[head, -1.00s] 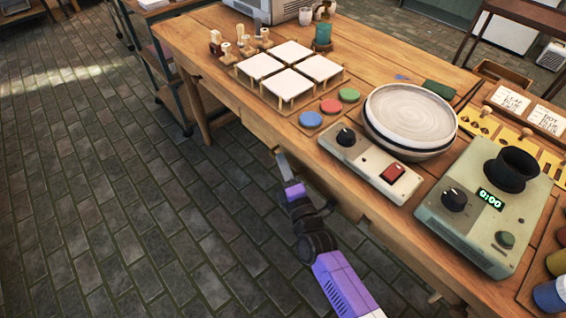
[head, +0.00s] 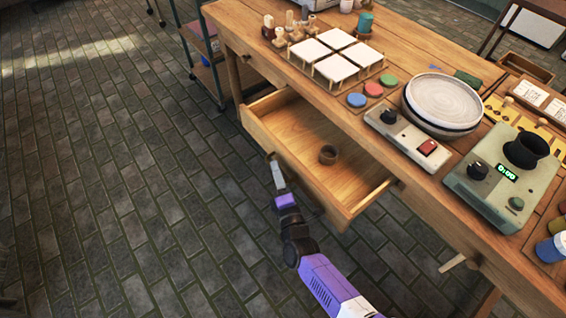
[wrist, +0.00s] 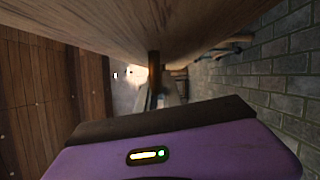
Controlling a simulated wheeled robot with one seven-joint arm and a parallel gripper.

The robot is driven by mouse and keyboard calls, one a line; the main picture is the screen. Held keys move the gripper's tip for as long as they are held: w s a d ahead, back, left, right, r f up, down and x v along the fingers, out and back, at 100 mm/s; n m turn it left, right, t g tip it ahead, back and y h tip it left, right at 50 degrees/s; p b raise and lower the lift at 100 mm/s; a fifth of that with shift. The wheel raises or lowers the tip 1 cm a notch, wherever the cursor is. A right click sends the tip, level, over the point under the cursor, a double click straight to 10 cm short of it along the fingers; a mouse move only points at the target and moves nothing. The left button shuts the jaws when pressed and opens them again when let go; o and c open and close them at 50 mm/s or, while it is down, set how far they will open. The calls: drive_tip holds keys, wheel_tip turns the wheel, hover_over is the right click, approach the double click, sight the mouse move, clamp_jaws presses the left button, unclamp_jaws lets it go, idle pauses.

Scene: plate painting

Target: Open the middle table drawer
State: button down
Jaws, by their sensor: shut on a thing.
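The middle table drawer (head: 290,128) stands pulled well out from the front of the wooden table (head: 262,62) in the head view. Inside it lies a small brown round object (head: 328,154). My gripper (head: 272,162) is at the drawer's front panel, shut on the drawer handle, which is mostly hidden by the fingers. In the wrist view, the drawer front (wrist: 130,25) fills the top, and my gripper (wrist: 155,78) meets the dark handle in the middle.
The tabletop holds white tiles (head: 337,55), coloured discs (head: 373,88), a turntable wheel (head: 442,100) and a device with a green display (head: 505,175). Another drawer handle (head: 452,262) sticks out at lower right. The tiled floor (head: 130,180) at left is clear.

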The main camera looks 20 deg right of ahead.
drive_tip(key=shift+s+a, duration=0.2)
drive_tip(key=shift+a, duration=0.5)
drive_tip(key=c, duration=1.5)
unclamp_jaws()
drive_tip(key=s+p, duration=0.1)
drive_tip(key=s, duration=0.6)
drive_tip(key=shift+s+a+f, duration=0.25)
drive_tip(key=shift+s+f, duration=0.1)
drive_tip(key=shift+s, duration=0.05)
